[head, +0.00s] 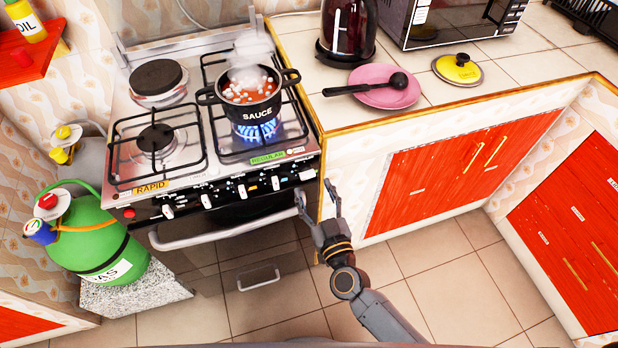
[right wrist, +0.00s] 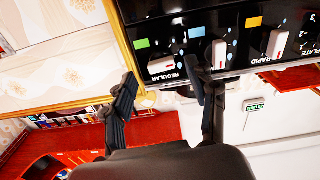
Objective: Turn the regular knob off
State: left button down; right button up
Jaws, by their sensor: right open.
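The regular knob (head: 307,174) is a white knob at the right end of the stove's front panel. In the right wrist view the regular knob (right wrist: 161,65) has a red mark and lies more sideways than its neighbours. My right gripper (head: 314,191) is open and empty, just in front of and below this knob. In the right wrist view its fingertips (right wrist: 160,74) stand on either side of the knob; I cannot tell whether they touch it. A blue flame (head: 257,130) burns under the sauce pot (head: 250,108). My left gripper is not in view.
The oven handle (head: 220,232) sticks out below the panel. The wooden-edged counter (head: 430,122) adjoins the stove's right side. A green gas bottle (head: 90,240) stands at left.

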aim_at(307, 172)
jog(key=shift+x, duration=2.25)
jog(key=shift+c, duration=0.2)
jog(key=c, duration=1.1)
